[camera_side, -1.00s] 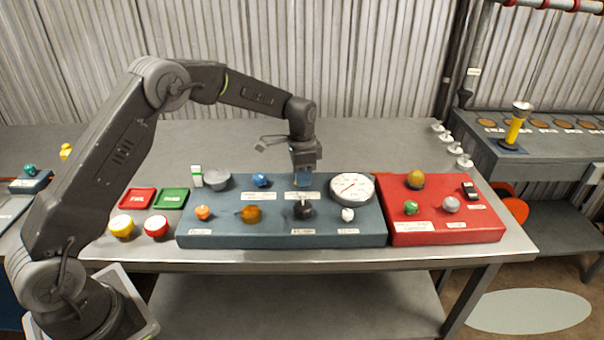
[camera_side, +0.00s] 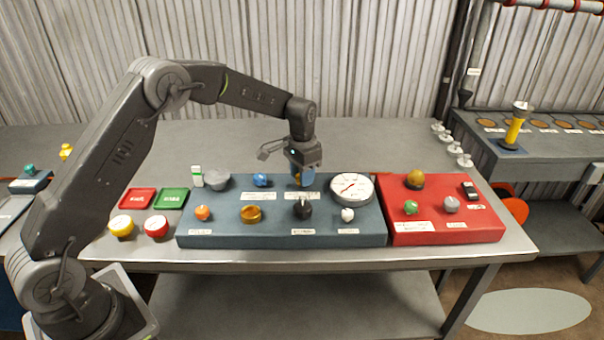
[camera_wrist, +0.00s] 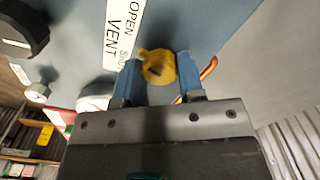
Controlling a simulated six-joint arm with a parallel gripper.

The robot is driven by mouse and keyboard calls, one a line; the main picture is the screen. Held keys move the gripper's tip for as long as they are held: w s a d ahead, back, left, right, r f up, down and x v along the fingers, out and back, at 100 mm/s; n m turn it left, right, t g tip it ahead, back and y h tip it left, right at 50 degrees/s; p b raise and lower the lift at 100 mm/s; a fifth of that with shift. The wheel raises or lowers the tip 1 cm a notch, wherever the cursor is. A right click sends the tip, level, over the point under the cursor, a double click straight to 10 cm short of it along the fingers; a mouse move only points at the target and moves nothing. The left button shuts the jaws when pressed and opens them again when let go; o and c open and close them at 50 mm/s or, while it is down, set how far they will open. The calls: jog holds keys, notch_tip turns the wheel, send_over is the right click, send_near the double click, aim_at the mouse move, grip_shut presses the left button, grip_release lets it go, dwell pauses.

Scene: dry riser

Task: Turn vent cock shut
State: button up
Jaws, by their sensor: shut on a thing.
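The vent cock is a yellow knob (camera_wrist: 157,66) on the blue-grey panel (camera_side: 215,238), beside a white label (camera_wrist: 124,35) reading OPEN, SHUT and VENT. My gripper (camera_wrist: 160,75) has its blue fingers closed on the two sides of the knob. In the side view my gripper (camera_side: 299,178) reaches down to the panel's back row, left of the round gauge, and a little yellow shows at its fingers. A dark mark shows on the knob's face. Which word it points to I cannot tell.
A black knob (camera_side: 302,208) stands just in front of my gripper. A blue knob (camera_side: 261,180) is to its left and the white gauge (camera_side: 352,188) close on its right. A red panel (camera_side: 445,235) with several knobs adjoins. The table behind the panels is clear.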

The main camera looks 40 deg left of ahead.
jog(key=n, duration=0.6)
jog(key=shift+n, duration=0.3)
jog(key=n, duration=0.6)
jog(key=shift+n, duration=0.3)
jog(key=o, duration=0.9)
notch_tip(320, 180, up, 14)
jog(key=shift+f, duration=0.1)
